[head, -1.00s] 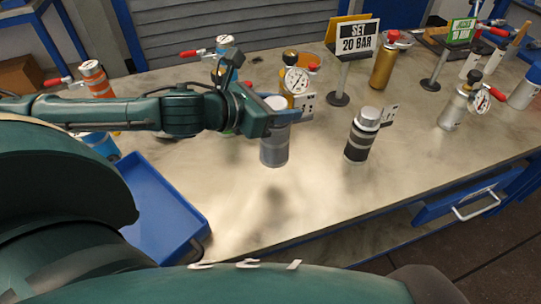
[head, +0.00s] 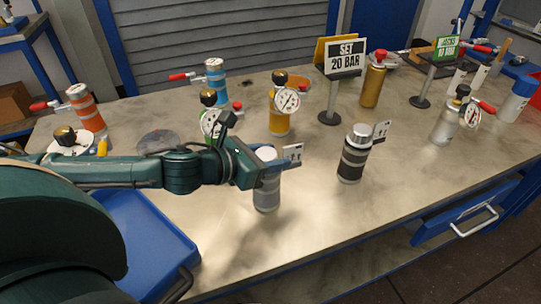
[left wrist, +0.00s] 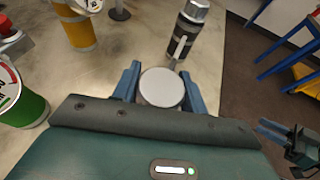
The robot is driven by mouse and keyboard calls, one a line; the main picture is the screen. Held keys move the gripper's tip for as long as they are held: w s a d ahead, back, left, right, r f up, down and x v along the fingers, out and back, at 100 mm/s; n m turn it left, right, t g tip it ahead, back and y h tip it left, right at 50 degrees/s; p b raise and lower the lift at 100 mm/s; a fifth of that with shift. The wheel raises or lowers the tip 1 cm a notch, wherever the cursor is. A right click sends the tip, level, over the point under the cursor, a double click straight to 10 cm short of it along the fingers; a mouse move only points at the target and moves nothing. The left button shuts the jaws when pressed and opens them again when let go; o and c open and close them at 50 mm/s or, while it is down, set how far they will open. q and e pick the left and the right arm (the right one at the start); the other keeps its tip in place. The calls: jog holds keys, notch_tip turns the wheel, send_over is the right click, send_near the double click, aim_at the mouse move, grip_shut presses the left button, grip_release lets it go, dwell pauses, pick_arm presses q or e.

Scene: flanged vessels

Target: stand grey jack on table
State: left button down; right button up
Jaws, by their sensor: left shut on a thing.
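My left gripper (head: 258,171) is shut on the grey jack (head: 267,194), a grey cylinder with a paler band. The jack is upright, near the middle of the table (head: 310,232). Its shadow falls on the tabletop in front of it; I cannot tell whether its base touches. In the left wrist view its round pale top (left wrist: 161,87) sits between the blue fingers, and its lower body is hidden. My right gripper (left wrist: 272,130) shows small at the right edge of the left wrist view, away from the jack; its opening is unclear.
A black-and-grey jack (head: 353,158) stands to the right. Yellow (head: 279,120), orange (head: 87,112) and blue (head: 216,82) vessels stand behind, with a "SET 20 BAR" sign (head: 345,58). A blue tray (head: 150,240) lies front left. The front middle tabletop is clear.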

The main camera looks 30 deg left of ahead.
pick_arm(q)
jog(key=c, duration=0.8)
grip_release()
jog(key=shift+f, duration=0.1)
jog(key=shift+o, duration=0.2)
jog(key=p+v, duration=0.3)
jog(key=v, duration=0.9)
pick_arm(e)
jog(key=shift+s+d+r+n, duration=0.1)
jog(key=shift+s+r+n, duration=0.1)
jog(key=shift+r, duration=0.2)
jog(key=shift+s+r+n, duration=0.1)
jog(key=shift+r+n, duration=0.1)
jog(key=shift+r, duration=0.15)
pick_arm(q)
jog(key=shift+d, duration=0.1)
pick_arm(e)
jog(key=shift+w+d, duration=0.1)
jog(key=shift+d, duration=0.05)
